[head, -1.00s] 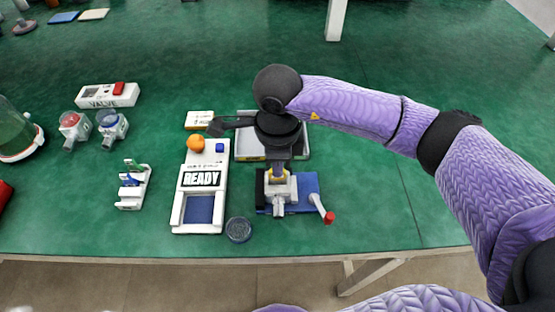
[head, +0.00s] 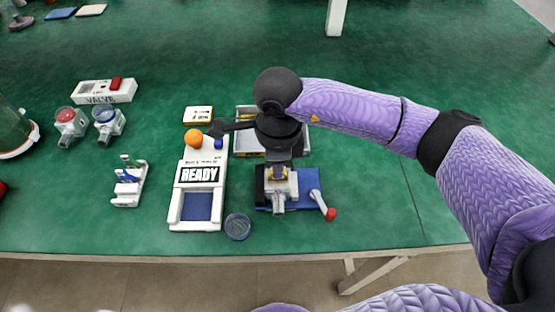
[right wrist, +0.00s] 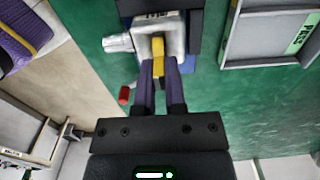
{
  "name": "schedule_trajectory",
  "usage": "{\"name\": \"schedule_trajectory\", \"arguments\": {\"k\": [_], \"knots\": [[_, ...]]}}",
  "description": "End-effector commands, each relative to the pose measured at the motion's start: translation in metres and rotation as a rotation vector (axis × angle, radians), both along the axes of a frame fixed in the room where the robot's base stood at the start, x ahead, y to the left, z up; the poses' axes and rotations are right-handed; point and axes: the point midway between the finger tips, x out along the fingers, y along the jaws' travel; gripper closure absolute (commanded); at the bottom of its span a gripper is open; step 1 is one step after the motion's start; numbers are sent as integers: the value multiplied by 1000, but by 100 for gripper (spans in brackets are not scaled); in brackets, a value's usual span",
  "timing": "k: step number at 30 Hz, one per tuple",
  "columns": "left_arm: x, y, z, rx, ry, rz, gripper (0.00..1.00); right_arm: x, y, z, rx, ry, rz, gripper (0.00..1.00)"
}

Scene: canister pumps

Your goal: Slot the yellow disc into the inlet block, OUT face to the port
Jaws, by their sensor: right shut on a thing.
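The inlet block (head: 282,190) is a pale grey block with a spout in front, on a blue base (head: 304,190) with a red-tipped lever (head: 330,214). My right gripper (head: 279,166) is over the block, shut on the yellow disc (head: 278,175). In the right wrist view, the fingertips (right wrist: 161,68) hold the disc (right wrist: 158,48) edge-on at the opening of the block (right wrist: 174,36). The disc appears partly within the opening; its exact depth is unclear. Its OUT marking cannot be read. My left gripper is not in view.
A white READY stand (head: 198,190) with an orange ball is left of the block. A clear round dish (head: 237,226) lies near the front. A grey tray (head: 307,143) is behind my gripper. A small white rack (head: 128,184) and two valve pieces stand further left. The table's right side is clear.

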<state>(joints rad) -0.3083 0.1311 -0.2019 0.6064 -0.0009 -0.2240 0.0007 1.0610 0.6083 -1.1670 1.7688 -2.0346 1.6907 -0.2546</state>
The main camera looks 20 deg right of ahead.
Motion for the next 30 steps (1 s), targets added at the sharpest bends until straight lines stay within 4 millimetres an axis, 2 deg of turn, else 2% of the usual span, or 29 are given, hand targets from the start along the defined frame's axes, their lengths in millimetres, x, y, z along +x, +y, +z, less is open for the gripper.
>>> {"name": "schedule_trajectory", "arguments": {"k": [10, 24, 25, 30], "knots": [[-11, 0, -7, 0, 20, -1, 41, 0, 0, -10, -1, 1, 0, 100], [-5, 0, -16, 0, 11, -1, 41, 0, 0, -22, -1, 1, 0, 100], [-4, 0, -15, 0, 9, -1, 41, 0, 0, -21, -1, 0, 0, 80], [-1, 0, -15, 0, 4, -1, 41, 0, 0, -20, -1, 0, 0, 45]]}}
